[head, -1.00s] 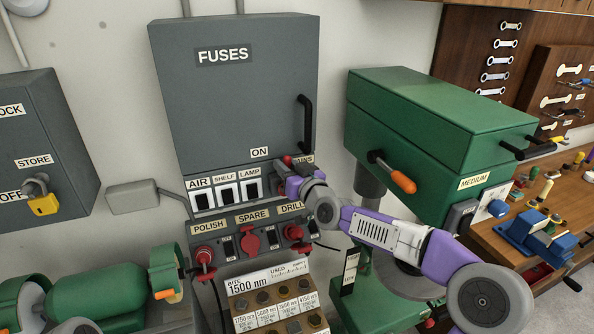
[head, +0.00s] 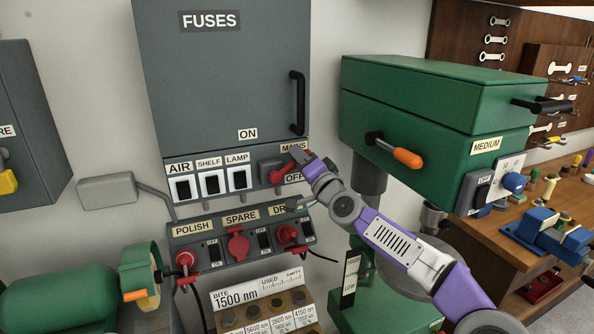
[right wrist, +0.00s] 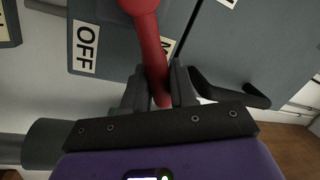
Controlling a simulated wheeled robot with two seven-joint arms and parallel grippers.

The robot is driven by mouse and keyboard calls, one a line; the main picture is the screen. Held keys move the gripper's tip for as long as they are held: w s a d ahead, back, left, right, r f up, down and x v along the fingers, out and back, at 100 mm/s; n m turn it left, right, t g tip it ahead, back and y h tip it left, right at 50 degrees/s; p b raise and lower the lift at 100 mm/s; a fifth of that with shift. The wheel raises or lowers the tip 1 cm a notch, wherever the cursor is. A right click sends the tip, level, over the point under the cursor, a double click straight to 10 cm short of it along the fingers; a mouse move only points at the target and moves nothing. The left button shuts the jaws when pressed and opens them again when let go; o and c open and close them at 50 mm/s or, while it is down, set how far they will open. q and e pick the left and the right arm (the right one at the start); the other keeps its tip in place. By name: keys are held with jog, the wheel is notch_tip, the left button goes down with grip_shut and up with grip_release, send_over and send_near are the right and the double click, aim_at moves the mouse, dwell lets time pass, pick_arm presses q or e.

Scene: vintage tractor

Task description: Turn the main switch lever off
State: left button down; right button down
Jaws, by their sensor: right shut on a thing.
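The main switch is a grey box (head: 270,171) with a red lever (head: 288,168) at the right end of the switch row. The lever slants up to the right from its hub, between the MAINS label (head: 293,147) and the OFF label (head: 293,178). The ON label (head: 247,134) is above and left. My right gripper (head: 307,160) is shut on the lever's outer part. In the right wrist view the red lever (right wrist: 150,42) runs down between the two fingers (right wrist: 158,88), beside the OFF label (right wrist: 85,48). My left gripper is not in view.
The grey fuse cabinet (head: 222,75) with a black handle is directly above. White switches (head: 212,183) sit left of the lever, red sockets (head: 238,244) below. A green drill press (head: 430,105) stands close on the right, near my right arm.

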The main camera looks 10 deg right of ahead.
jog(key=shift+w+d+f+m+t+h+b, duration=0.15)
jog(key=shift+f+m+h+b, duration=0.15)
jog(key=shift+f+m+b, duration=0.6)
jog(key=shift+s+d+f+m+t+h+b, duration=0.1)
jog(key=shift+d+f+m+h+b, duration=0.25)
jog(key=shift+m+b, duration=1)
jog(key=shift+w+f+m+t+h+b, duration=0.2)
jog(key=shift+f+m+b, duration=0.55)
jog(key=shift+m, duration=0.8)
jog(key=shift+s+f+h, duration=0.1)
jog(key=shift+h, duration=0.15)
jog(key=c, duration=1)
grip_release()
jog(key=shift+c, duration=0.2)
jog(key=shift+s, duration=0.1)
jog(key=b+v, duration=0.3)
jog(key=v, duration=0.4)
jog(key=shift+s, duration=0.2)
